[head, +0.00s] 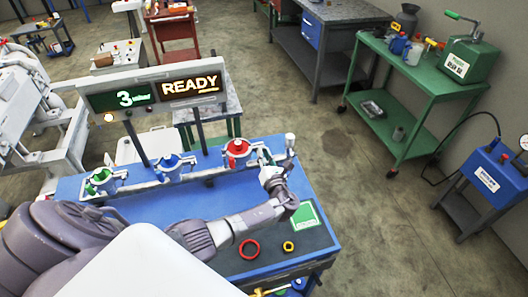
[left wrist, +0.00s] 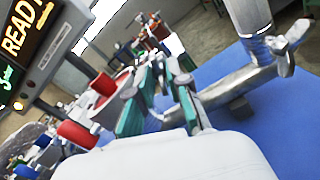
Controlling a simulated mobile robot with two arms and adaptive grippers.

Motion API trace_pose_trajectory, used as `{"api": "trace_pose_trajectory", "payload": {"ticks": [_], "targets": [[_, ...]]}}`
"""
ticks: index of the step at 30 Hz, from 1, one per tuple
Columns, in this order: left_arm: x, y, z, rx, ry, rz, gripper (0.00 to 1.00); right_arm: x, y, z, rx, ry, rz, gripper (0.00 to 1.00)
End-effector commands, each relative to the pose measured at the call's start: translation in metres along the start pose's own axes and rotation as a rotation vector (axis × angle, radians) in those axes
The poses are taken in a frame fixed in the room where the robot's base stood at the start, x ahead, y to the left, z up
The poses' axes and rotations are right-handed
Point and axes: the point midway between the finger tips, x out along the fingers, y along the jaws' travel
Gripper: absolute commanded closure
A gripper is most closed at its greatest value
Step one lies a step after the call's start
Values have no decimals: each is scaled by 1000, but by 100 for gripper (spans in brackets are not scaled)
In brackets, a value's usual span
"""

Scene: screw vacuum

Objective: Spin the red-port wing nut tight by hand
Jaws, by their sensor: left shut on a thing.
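The red port (head: 237,147) stands at the right end of a row of ports on the blue bench (head: 150,208). My left gripper (head: 264,155) reaches in just right of it. The red port also shows in the left wrist view (left wrist: 107,84), left of my left gripper (left wrist: 158,72). Its green-padded fingers are shut on the red-port wing nut, which is mostly hidden between them; its angle cannot be told. My right gripper is not in view.
The blue port (head: 168,163) and green port (head: 102,178) stand to the left. A sign (head: 155,93) reading READY rises behind. A grey pipe (left wrist: 230,88) lies right of the fingers. A red ring (head: 249,249) and yellow ring (head: 288,246) lie in front.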

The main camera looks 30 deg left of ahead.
Motion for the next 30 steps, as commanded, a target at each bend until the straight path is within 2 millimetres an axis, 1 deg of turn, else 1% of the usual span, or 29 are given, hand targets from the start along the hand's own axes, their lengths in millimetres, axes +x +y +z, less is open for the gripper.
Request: {"api": "trace_pose_trajectory", "payload": {"ticks": [1,9,25,26,27,28,30], "targets": [[0,0,1,26,1,-1,100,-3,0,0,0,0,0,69],[0,0,0,114,1,-1,100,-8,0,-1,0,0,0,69],[0,0,0,132,0,-1,100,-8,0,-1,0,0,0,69],[0,0,0,132,0,-1,78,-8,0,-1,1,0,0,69],[0,0,0,131,0,-1,71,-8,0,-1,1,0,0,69],[0,0,0,131,0,-1,69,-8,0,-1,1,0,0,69],[0,0,0,131,0,-1,69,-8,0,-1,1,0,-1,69]]}}
